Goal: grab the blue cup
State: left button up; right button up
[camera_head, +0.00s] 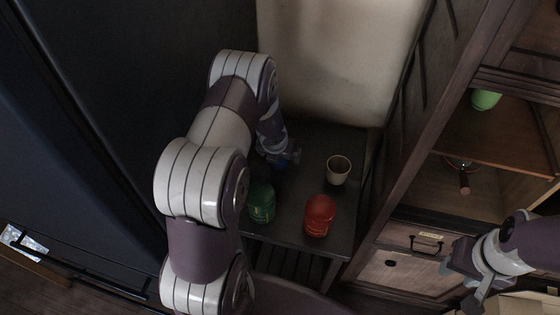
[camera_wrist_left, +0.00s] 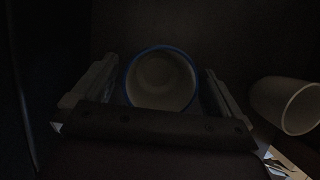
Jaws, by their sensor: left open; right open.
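The blue cup (camera_wrist_left: 162,80) shows in the left wrist view with its blue rim and pale inside facing the camera. My left gripper (camera_wrist_left: 157,92) is open, with one finger on each side of the cup; I cannot tell whether they touch it. In the head view, only a bit of blue (camera_head: 281,163) shows at my left gripper, at the back left of the small dark table; the arm hides most of it. My right gripper (camera_head: 477,272) is open and empty at the lower right, away from the table.
A white cup (camera_head: 338,171), a red jar (camera_head: 319,216) and a green jar (camera_head: 262,203) stand on the dark table (camera_head: 288,217). A wooden cabinet (camera_head: 421,243) with shelves is at right, holding a green cup (camera_head: 485,99). A pale wall is close behind.

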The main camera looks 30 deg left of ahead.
pick_arm(q)
jog(key=shift+w+f, duration=0.1)
jog(key=shift+f, duration=0.15)
jog(key=c, duration=1)
jog(key=shift+r, duration=0.1)
jog(key=shift+c, duration=0.2)
